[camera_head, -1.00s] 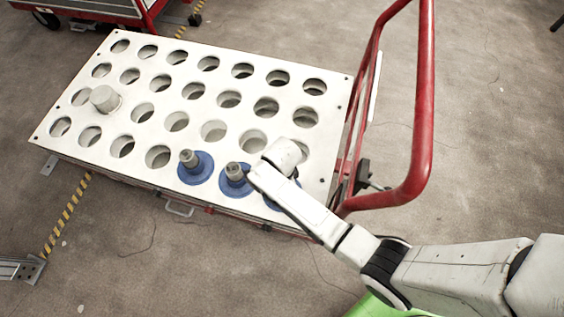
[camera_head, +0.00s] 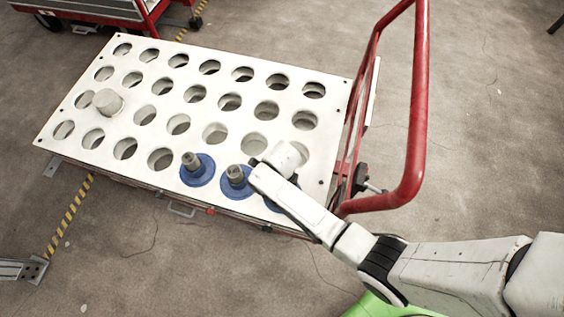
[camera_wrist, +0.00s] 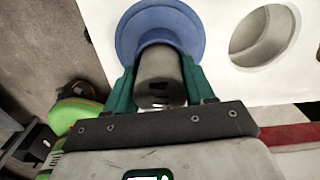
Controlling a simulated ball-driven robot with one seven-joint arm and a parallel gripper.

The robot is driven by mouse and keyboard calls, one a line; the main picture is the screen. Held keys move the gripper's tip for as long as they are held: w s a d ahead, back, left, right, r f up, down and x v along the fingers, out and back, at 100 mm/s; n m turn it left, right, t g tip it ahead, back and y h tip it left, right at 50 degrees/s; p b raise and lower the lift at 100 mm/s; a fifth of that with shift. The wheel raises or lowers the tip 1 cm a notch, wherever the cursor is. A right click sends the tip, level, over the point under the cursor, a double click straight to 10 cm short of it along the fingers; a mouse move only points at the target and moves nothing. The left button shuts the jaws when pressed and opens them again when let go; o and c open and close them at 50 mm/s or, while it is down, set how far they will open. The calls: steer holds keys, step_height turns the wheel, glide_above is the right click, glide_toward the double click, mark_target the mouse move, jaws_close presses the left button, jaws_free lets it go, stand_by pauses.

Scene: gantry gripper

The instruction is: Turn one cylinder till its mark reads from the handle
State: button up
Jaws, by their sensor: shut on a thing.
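Three blue-flanged cylinders stand in the front row of the white perforated plate (camera_head: 330,150) of a cart. The left one (camera_head: 197,170) and the middle one (camera_head: 237,181) are upright with grey stems. The third (camera_head: 274,206) is mostly hidden under my arm, with only a bit of blue showing. In the wrist view my gripper (camera_wrist: 158,82) has its teal fingers shut on a grey stem above a blue flange (camera_wrist: 160,22). Small dark marks show on the stem's end, too small to read. The red handle (camera_head: 417,120) rises at the cart's right end.
Another red cart (camera_head: 100,14) is at the back left. The floor around is mostly clear.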

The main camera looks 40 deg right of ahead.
steer(key=shift+m+p, duration=0.45)
steer(key=shift+m, duration=1.05)
steer(key=o, duration=1.5)
step_height(320, 180, up, 11)
steer(key=shift+f+p, duration=0.1)
steer(key=shift+p, duration=1.15)
